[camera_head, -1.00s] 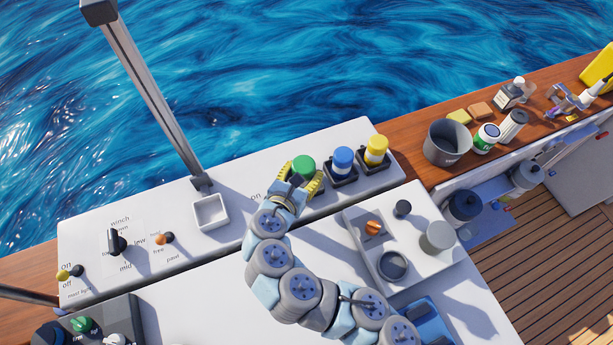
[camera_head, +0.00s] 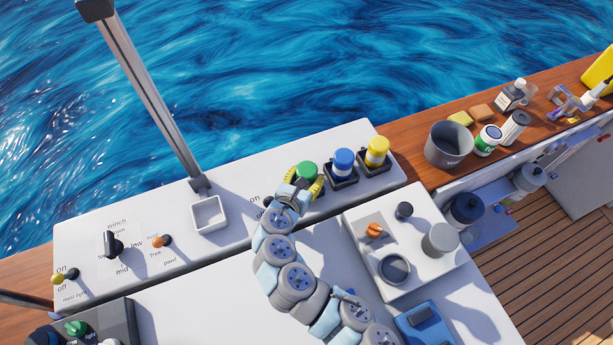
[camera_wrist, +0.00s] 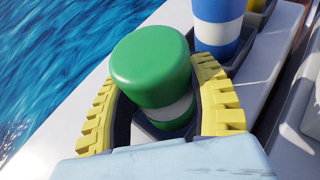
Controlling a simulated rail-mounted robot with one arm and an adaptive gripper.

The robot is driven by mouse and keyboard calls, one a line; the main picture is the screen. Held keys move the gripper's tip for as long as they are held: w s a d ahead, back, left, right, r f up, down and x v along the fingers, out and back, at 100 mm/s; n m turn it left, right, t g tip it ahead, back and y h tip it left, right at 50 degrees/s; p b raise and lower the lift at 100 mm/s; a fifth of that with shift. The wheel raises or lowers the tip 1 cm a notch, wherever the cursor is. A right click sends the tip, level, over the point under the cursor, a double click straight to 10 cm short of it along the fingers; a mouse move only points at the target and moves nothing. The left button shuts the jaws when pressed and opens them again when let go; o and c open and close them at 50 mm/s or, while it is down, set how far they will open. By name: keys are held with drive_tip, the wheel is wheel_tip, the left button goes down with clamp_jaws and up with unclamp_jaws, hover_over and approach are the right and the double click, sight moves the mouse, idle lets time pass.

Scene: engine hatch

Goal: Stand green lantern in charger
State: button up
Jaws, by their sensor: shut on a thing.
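The green lantern (camera_head: 306,170) has a green cap and a white band, and stands upright at the left end of a row with the blue lantern (camera_head: 343,160) and the yellow lantern (camera_head: 377,150). My gripper (camera_head: 308,184) is shut on the green lantern, with its yellow ridged fingers on both sides of it. The wrist view shows the green lantern (camera_wrist: 151,68) between the fingers, over a dark charger cup (camera_wrist: 148,132). Its base is hidden, so I cannot tell whether it is fully seated. The blue lantern also shows in the wrist view (camera_wrist: 218,28).
A white square tray (camera_head: 209,214) lies left of my gripper. A tray with an orange knob (camera_head: 374,231) and round cups is to the right. A grey bucket (camera_head: 448,146) stands on the wooden ledge.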

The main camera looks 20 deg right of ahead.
drive_tip(key=shift+f, duration=0.1)
drive_tip(key=o, duration=1.2)
drive_tip(key=shift+s+a+r, duration=0.15)
drive_tip(key=shift+a+r, duration=0.1)
drive_tip(key=shift+r, duration=0.05)
drive_tip(key=v, duration=1.1)
drive_tip(key=shift+s+a+p, duration=0.1)
drive_tip(key=shift+s+p, duration=0.05)
drive_tip(key=shift+p, duration=0.15)
